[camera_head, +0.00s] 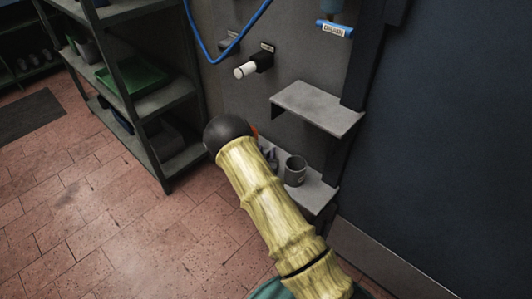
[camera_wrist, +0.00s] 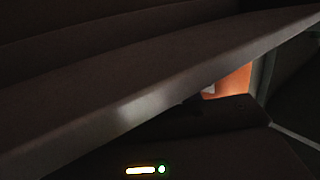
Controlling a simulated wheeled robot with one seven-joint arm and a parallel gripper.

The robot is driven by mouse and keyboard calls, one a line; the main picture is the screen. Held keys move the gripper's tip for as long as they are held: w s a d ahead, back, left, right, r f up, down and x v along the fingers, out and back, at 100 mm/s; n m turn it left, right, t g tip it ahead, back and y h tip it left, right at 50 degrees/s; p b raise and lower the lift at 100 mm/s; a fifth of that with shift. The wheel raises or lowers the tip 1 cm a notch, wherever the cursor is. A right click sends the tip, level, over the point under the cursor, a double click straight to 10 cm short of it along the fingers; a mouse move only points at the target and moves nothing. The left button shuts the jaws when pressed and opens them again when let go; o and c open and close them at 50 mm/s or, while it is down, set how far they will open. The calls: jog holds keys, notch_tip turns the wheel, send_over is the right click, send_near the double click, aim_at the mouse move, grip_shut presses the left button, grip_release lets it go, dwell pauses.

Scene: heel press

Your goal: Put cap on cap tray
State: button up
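I cannot pick out a cap or a cap tray for certain in either view. In the head view a white-ended cylinder (camera_head: 245,70) sticks out of a small dark mount on the grey wall panel. My arm reaches up the middle of the head view and ends in a dark rounded joint. My gripper is hidden beyond it, and I cannot make out its fingers. The wrist view is very dark. It shows broad dark surfaces, an orange patch (camera_wrist: 229,82) at the right and a small lit indicator (camera_wrist: 146,170) at the bottom.
A grey upper shelf (camera_head: 318,106) juts from the wall panel. Below it, a lower ledge (camera_head: 312,199) carries a grey cup (camera_head: 295,171) and small items partly hidden by my arm. A rack with a green tray (camera_head: 140,76) stands left. The tiled floor (camera_head: 70,220) is clear.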

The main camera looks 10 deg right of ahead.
jog(key=shift+r, duration=0.2)
jog(key=p+v, duration=0.3)
jog(key=v, duration=0.9)
